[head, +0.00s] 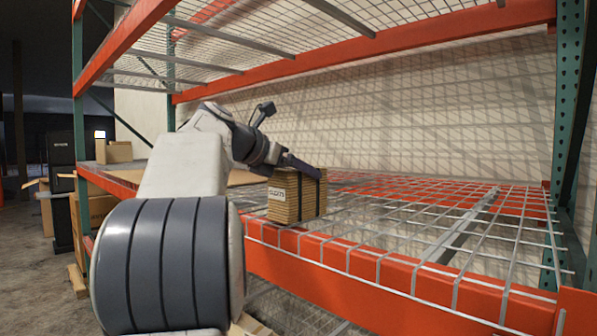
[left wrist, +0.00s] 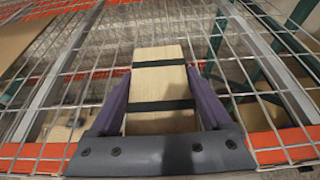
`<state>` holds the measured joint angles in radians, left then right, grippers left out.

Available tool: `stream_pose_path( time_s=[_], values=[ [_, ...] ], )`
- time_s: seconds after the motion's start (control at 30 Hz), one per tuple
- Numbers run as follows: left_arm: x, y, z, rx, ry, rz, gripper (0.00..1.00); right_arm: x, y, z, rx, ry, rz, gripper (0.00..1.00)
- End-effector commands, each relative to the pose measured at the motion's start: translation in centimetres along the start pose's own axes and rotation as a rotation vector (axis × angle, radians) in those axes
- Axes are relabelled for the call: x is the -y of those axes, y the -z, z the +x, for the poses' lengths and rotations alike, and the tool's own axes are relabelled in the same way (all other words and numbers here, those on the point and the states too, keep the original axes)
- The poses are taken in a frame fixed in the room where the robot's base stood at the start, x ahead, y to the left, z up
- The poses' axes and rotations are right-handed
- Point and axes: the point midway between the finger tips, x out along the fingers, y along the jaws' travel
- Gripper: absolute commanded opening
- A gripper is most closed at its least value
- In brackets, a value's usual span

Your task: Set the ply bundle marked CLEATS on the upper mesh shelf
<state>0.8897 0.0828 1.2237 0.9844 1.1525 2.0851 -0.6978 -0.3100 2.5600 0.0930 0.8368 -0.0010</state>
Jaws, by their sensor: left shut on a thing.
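The ply bundle (head: 283,211) is a pale stack of thin boards with dark straps and small dark lettering that I cannot read surely. It is upright at the front edge of the mesh shelf (head: 400,212), just behind the orange front beam. I cannot tell whether its base touches the mesh. My left gripper (head: 305,167) is shut on the bundle's upper part. In the left wrist view, the purple fingers of the left gripper (left wrist: 158,80) flank the strapped bundle (left wrist: 160,92), with mesh around it. My right gripper is not in view.
Another mesh deck (head: 290,32) with orange beams is overhead. A flat brown board (head: 240,178) lies on the shelf left of the bundle. The mesh to its right is clear up to the green upright (head: 568,120). Cartons (head: 92,210) stand at the left.

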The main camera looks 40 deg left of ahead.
Motion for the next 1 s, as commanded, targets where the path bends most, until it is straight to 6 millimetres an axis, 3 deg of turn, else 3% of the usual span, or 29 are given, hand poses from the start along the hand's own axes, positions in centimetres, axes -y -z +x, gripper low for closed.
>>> stream_pose_path(
  time_s=[0.07, 0.1, 0.13, 0.43, 0.53, 1.0],
  values=[
    [0.0, 0.0, 0.0, 0.004, -0.001, 0.001, 0.00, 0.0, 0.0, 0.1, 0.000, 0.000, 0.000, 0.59],
    [0.0, 0.2, 0.1, 0.000, 0.000, 0.000, 0.90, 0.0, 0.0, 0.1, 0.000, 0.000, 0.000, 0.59],
    [0.0, 0.1, 0.1, 0.000, 0.000, 0.000, 1.00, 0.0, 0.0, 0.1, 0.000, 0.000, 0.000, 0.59],
    [0.0, -0.2, -0.1, 0.000, 0.000, 0.000, 1.00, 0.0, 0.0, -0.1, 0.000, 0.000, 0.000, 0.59],
    [-0.1, 0.1, -1.0, 0.001, -0.002, 0.001, 1.00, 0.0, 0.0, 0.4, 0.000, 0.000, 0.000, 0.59],
    [-0.2, 0.0, -10.2, 0.001, -0.005, -0.001, 1.00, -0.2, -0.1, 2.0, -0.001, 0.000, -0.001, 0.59]
  ],
)
